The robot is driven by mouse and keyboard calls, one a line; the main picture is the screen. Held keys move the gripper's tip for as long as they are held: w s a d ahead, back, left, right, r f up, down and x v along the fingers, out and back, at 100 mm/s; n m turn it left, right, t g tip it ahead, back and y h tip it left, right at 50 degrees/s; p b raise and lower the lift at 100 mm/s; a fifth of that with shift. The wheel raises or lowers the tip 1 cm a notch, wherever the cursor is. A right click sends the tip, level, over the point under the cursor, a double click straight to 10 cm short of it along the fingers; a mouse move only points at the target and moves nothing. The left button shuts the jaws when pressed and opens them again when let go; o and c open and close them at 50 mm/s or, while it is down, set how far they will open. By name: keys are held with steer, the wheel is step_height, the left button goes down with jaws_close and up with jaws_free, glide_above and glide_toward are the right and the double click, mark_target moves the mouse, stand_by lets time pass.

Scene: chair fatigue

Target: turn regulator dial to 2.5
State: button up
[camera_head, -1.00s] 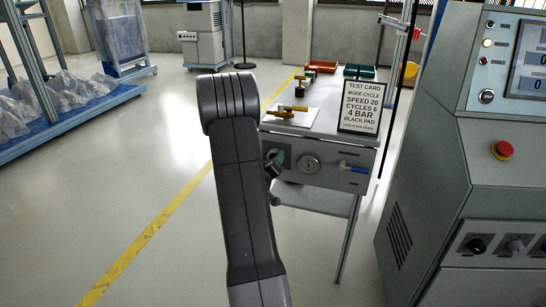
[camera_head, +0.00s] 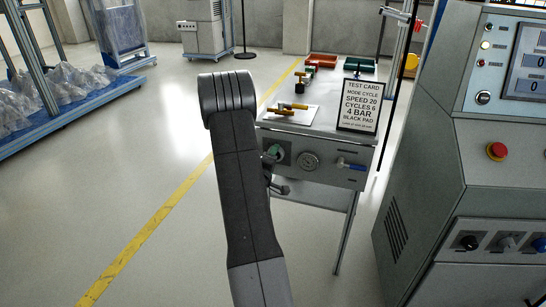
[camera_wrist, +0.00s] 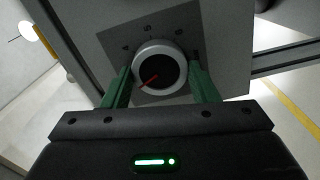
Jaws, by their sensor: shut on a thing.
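The regulator dial (camera_wrist: 161,68) is a round knob with a pale rim, a dark face and a red pointer line. It sits on a dark grey plate with small marks (camera_wrist: 150,30), too blurred to read. The pointer slants to the lower left in the wrist view. My gripper (camera_wrist: 159,76) has its green fingers on either side of the dial and is shut on it. In the head view, my arm hides most of the gripper, and green shows at the left of the cart's front panel (camera_head: 274,152).
A test card (camera_head: 359,105) stands on the cart top. A grey console (camera_head: 440,160) with a red button stands at right.

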stand_by(0.4)
steer(key=o, duration=1)
steer(key=shift+c, duration=0.2)
steer(key=p+v, duration=0.1)
steer(key=v, duration=1.2)
steer(key=shift+s+a, duration=0.2)
steer(key=shift+s, duration=0.15)
steer(key=shift+w, duration=0.1)
steer(key=b+x, duration=0.1)
steer(key=x, duration=1.2)
steer(key=shift+w+d, duration=0.2)
steer(key=shift+w, duration=0.05)
